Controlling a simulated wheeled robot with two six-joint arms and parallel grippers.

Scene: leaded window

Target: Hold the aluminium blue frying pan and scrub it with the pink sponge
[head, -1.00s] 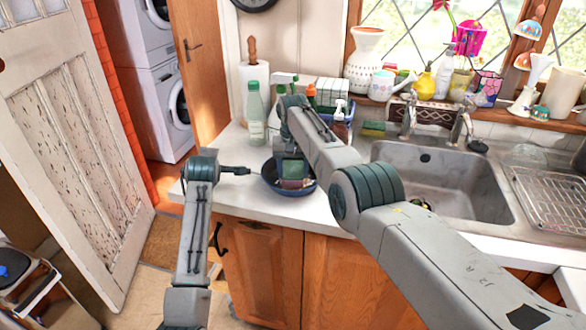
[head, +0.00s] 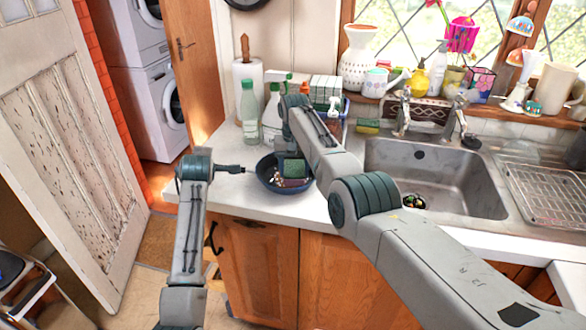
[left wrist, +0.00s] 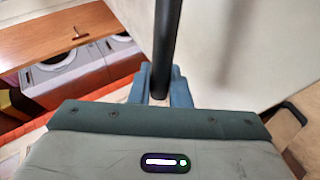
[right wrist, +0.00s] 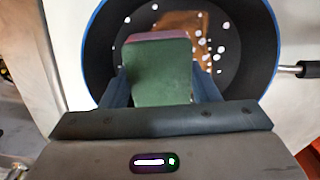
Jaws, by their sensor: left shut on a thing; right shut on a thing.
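The blue frying pan (head: 266,184) rests on the white counter left of the sink. Its dark inside (right wrist: 255,45) has a brown stain and white foam spots. My left gripper (head: 236,169) is shut on the pan's black handle (left wrist: 166,45), left of the pan. My right gripper (head: 291,158) is shut on the sponge (head: 294,169) at the pan's far side. The sponge (right wrist: 158,70) shows a green face and a pink edge in the right wrist view. Its underside is hidden, so I cannot tell whether it touches the pan.
Green bottles (head: 250,110) and spray bottles stand behind the pan beside a paper towel roll (head: 247,75). The sink (head: 440,180) lies to the right, with a yellow-green sponge (head: 368,126) behind it. Bare counter (head: 232,192) lies left of the pan.

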